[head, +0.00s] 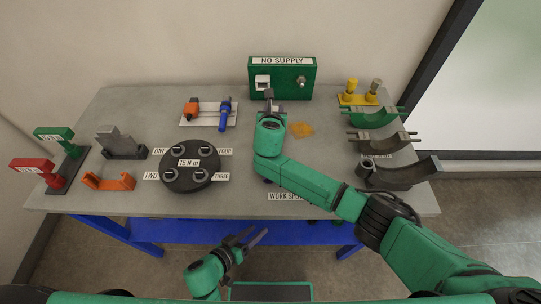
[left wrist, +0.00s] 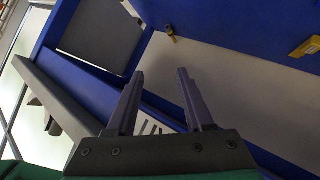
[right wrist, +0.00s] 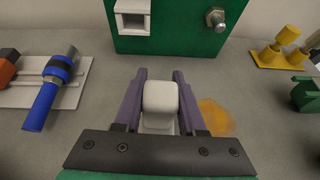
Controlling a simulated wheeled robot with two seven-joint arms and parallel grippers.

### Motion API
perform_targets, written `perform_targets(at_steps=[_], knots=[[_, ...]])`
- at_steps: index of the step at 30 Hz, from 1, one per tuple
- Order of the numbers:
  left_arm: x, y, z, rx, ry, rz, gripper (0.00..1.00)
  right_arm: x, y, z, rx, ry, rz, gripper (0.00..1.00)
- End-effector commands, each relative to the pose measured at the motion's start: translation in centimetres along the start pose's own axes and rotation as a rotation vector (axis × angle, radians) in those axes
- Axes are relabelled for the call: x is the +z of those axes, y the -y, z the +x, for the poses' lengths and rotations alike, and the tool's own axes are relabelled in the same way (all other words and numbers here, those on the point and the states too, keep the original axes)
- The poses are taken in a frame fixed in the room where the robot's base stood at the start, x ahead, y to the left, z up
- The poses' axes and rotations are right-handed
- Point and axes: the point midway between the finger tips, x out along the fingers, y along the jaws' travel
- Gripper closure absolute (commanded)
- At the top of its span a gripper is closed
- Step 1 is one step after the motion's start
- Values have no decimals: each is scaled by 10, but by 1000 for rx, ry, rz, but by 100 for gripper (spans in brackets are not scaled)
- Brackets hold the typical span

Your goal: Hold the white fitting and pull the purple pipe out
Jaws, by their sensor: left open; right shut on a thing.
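My right gripper (head: 269,97) reaches over the table in front of the green supply box. In the right wrist view its two fingers (right wrist: 160,75) are shut on a white block-like piece, the white fitting (right wrist: 160,97), one finger on each side. In the head view the fitting is mostly hidden by my right arm. A small dark purple bit (head: 267,181) shows beside my right forearm; it may be the purple pipe, but most of it is hidden. My left gripper (head: 252,237) is open and empty, low in front of the table; its spread fingers also show in the left wrist view (left wrist: 160,75).
The green supply box (head: 283,82) stands at the back. A blue-handled tool (head: 225,116) lies on a white plate to the left. A dark round flange (head: 189,181) lies left of my right arm. An orange patch (right wrist: 215,117) lies beside the right gripper.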

Motion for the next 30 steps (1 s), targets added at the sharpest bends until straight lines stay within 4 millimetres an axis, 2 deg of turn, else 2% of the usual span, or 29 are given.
perform_targets(at_steps=[1, 6, 11, 13, 14, 15, 17, 18, 21, 25, 30], knots=[[-11, -28, -2, 70, -12, -18, 48, -8, 1, 1, -3, -14, -2, 100], [-36, -120, -20, 296, 12, -93, 48, -8, 1, 1, -3, -14, -2, 100], [-48, -191, -47, 443, 81, -147, 48, -8, 1, 1, -3, -15, -3, 100], [-66, -216, -55, 455, 49, -157, 48, -8, 1, 1, -3, -15, -2, 100], [-81, -218, -54, 426, -8, -153, 48, -8, 1, 1, -3, -15, -2, 100], [-99, -213, -51, 371, -87, -140, 48, -8, 1, 1, -3, -15, -2, 100], [-122, -198, -47, 263, -194, -116, 48, -8, 1, 1, -3, -15, -2, 100], [-136, -185, -45, 178, -254, -100, 48, -8, 1, 1, -3, -15, -3, 100], [-158, -148, -47, -41, -342, -68, 48, -8, 1, 1, -4, -15, -3, 100], [-165, -115, -53, -241, -355, -47, 48, -8, 2, 1, -4, -14, -3, 100], [-167, -104, -48, -294, -349, -33, 48, -8, 2, 2, -4, -14, -3, 100]])
